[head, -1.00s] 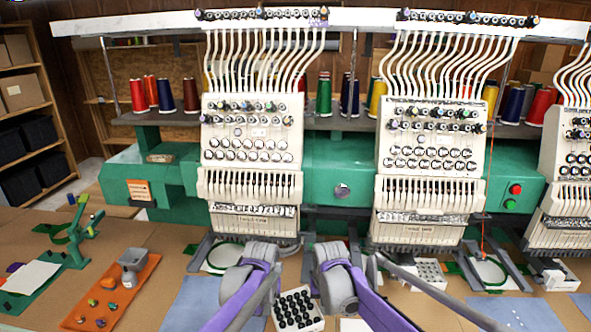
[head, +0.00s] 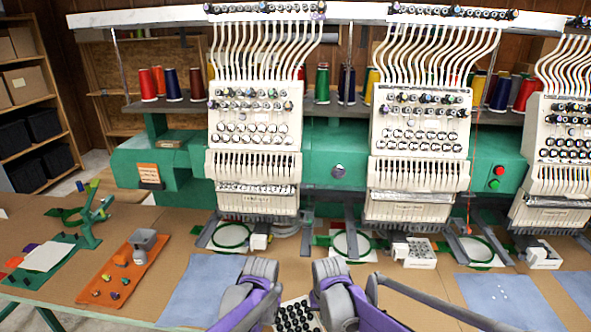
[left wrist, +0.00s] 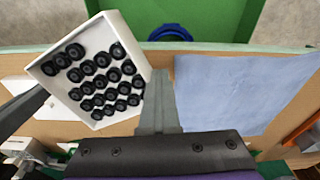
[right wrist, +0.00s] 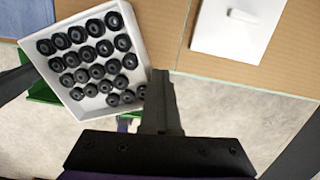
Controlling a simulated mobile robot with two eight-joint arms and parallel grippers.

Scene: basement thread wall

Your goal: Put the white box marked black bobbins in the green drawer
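The white box (head: 283,301) with rows of black bobbins sits between my two grippers at the bottom of the head view. It also shows in the left wrist view (left wrist: 53,84) and the right wrist view (right wrist: 136,36), tilted there. I cannot read a label. My left gripper (left wrist: 160,76) and right gripper (right wrist: 160,76) appear shut on opposite sides of the box, holding it off the table near the front edge. A green drawer-like surface (left wrist: 215,18) with a blue ring shows beyond the table edge. Green also shows behind the box (right wrist: 42,93).
The brown table (head: 180,240) carries blue cloths (head: 203,285), an orange mat (head: 122,275) with small parts, and a green stand (head: 92,215). Embroidery machines (head: 255,150) stand along the back. A white block (right wrist: 235,22) lies near the table edge. Pale floor shows past it.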

